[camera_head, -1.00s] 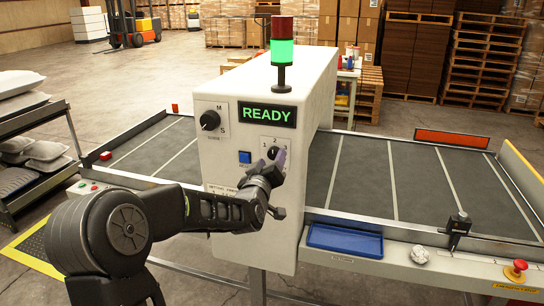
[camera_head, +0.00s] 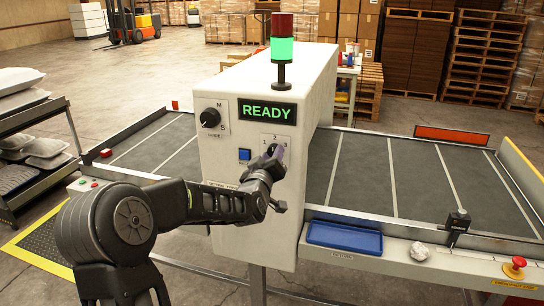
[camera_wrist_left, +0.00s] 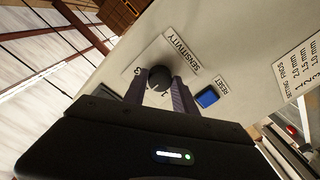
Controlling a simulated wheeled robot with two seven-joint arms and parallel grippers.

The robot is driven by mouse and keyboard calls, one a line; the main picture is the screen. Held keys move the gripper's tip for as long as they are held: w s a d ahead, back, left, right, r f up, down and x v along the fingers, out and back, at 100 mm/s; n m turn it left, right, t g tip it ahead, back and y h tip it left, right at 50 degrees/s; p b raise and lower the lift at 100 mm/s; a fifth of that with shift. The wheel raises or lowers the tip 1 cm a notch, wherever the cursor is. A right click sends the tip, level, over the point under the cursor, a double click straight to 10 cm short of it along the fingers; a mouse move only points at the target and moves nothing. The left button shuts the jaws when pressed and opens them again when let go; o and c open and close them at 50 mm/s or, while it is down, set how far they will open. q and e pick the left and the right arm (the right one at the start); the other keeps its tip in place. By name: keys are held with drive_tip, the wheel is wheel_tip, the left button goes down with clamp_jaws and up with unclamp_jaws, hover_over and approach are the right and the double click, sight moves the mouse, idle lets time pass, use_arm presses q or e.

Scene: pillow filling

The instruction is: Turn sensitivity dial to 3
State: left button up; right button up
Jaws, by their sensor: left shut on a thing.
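The sensitivity dial (camera_wrist_left: 160,78) is a small black knob on a white plate marked SENSITIVITY. It sits on the white machine's front panel below the READY display. My left gripper (camera_head: 275,155) reaches up to it from below, and its two fingers (camera_wrist_left: 171,92) are shut on the knob, one on each side. In the head view the fingers cover most of the knob, with the numbers 1, 2 and 3 above it. I cannot tell which number its pointer faces. My right gripper is not in view.
A blue RESET button (camera_wrist_left: 207,97) sits close beside the dial; it also shows in the head view (camera_head: 244,154). Another black knob (camera_head: 210,118) is at the panel's upper left. A blue tray (camera_head: 345,237) and a red stop button (camera_head: 518,262) are to the right.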

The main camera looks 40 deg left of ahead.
use_arm(q)
clamp_jaws()
drive_tip(key=shift+a+f+m+t+b, duration=0.1)
drive_tip(key=shift+m+t+b, duration=0.1)
drive_tip(key=shift+m+b, duration=2.8)
drive_tip(key=shift+f+m+t+b, duration=0.1)
drive_tip(key=shift+m+t+b, duration=0.1)
drive_tip(key=shift+m+b, duration=2.75)
drive_tip(key=shift+m, duration=0.35)
drive_tip(key=o, duration=1)
unclamp_jaws()
drive_tip(key=shift+r, duration=0.1)
